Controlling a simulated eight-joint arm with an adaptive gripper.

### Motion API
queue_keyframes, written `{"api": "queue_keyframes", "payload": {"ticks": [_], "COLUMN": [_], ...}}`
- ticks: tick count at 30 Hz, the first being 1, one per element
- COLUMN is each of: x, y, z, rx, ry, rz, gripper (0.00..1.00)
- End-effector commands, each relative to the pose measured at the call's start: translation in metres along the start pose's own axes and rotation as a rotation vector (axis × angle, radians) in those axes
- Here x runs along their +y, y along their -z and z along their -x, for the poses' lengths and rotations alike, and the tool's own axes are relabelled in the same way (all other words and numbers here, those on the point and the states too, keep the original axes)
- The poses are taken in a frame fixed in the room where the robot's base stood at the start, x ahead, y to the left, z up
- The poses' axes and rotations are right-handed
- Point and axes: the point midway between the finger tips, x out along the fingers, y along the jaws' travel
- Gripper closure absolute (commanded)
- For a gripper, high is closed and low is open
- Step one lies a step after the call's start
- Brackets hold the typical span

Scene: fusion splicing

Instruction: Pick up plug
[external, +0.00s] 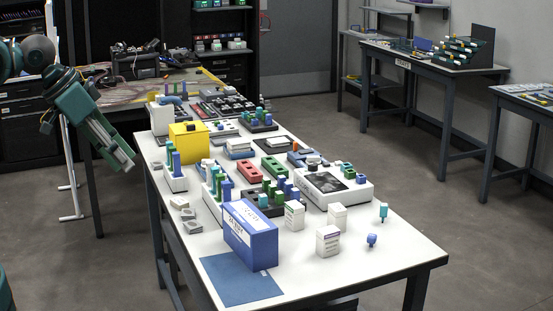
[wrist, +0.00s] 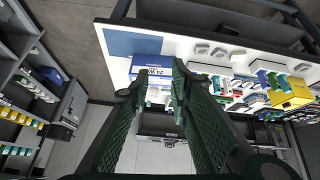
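A small teal plug-like piece (external: 383,211) stands upright near the right edge of the white table. A small blue piece (external: 371,240) sits nearer the front edge. I cannot tell which of these is the plug. My gripper (external: 128,164) hangs in the air left of the table, well apart from both pieces. In the wrist view its two dark green fingers (wrist: 160,56) are spread with nothing held between them. The table shows tilted beyond them, and the small pieces are too small there to tell apart.
The white table (external: 405,250) carries a blue box (external: 250,235), white cartons (external: 328,240), a yellow box (external: 188,142), a grey-screened device (external: 333,187) and several racks of coloured parts. A blue mat (external: 235,284) lies at the front. The front right of the table is mostly clear.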

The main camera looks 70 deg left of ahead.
Motion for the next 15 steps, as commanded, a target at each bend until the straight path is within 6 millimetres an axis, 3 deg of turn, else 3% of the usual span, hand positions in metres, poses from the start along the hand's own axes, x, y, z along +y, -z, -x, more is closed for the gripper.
{"api": "queue_keyframes", "payload": {"ticks": [15], "x": [-0.006], "y": [0.083], "z": [-0.015], "rx": [-0.087], "ry": [0.034], "rz": [0.227], "gripper": [0.79]}}
